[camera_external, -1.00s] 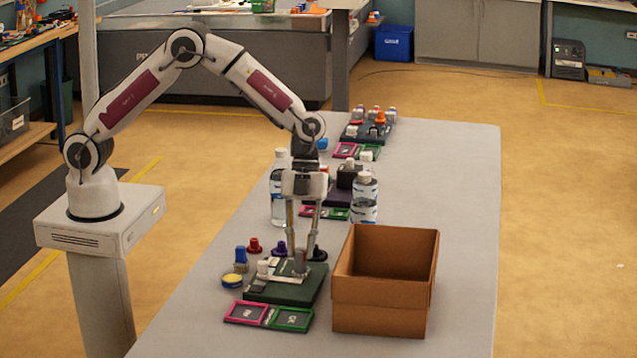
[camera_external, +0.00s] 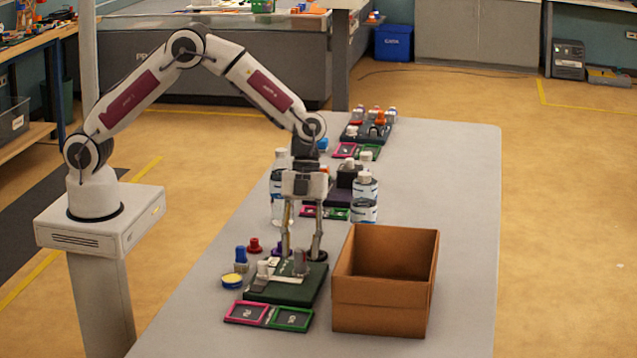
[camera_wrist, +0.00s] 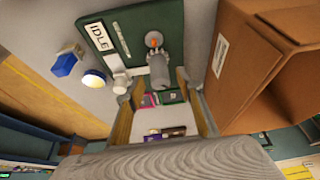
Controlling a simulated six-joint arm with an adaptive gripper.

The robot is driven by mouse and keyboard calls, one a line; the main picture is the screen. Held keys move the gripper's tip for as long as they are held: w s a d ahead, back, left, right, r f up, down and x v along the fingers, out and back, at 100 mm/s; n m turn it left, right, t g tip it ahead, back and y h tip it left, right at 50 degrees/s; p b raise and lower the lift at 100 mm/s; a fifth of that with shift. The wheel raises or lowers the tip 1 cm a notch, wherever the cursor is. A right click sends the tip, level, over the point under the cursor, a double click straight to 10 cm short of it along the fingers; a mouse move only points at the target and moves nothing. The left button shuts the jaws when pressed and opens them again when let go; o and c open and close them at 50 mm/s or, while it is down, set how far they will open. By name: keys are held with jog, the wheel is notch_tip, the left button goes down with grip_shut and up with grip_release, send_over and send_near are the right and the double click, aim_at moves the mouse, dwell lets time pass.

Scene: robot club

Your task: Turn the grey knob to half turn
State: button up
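The grey knob (camera_external: 300,261) stands upright on the dark green control board (camera_external: 302,288). In the wrist view the knob (camera_wrist: 159,72) shows as a grey post with an orange mark near its base. My gripper (camera_external: 302,257) is open, with one finger on each side of the knob and close to it. In the wrist view the fingers (camera_wrist: 154,88) spread apart with nothing held between them. I cannot tell whether either finger touches the knob. A white switch (camera_wrist: 117,76) sits beside it on the board, near a label reading IDLE (camera_wrist: 99,36).
An open cardboard box (camera_external: 381,306) stands close on the right. A pink frame (camera_external: 246,312) and a green frame (camera_external: 291,319) lie in front. A blue piece (camera_external: 241,256), a yellow-topped tin (camera_external: 232,281) and a red knob (camera_external: 254,245) lie left. Bottles (camera_external: 365,203) stand behind.

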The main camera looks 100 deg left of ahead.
jog(key=shift+n, duration=0.3)
jog(key=n, duration=0.2)
jog(key=n+t, duration=0.1)
jog(key=shift+s+n+t, duration=0.15)
jog(key=shift+n+t, duration=0.15)
jog(key=shift+n, duration=0.1)
jog(key=n+t+y, duration=0.1)
jog(key=n, duration=0.3)
jog(key=shift+s+d, duration=0.1)
jog(key=shift+n+t+y, duration=0.4)
jog(key=shift+n+t, duration=0.1)
jog(key=shift+n, duration=0.5)
jog(key=shift+n+y, duration=0.5)
jog(key=shift+n, duration=0.9)
jog(key=shift+d+n+t+y, duration=0.15)
jog(key=shift+n+y, duration=0.25)
jog(key=shift+n, duration=0.6)
jog(key=shift+d+n+t+y, duration=0.1)
jog(key=shift+n+t+y, duration=0.25)
jog(key=shift+n, duration=0.65)
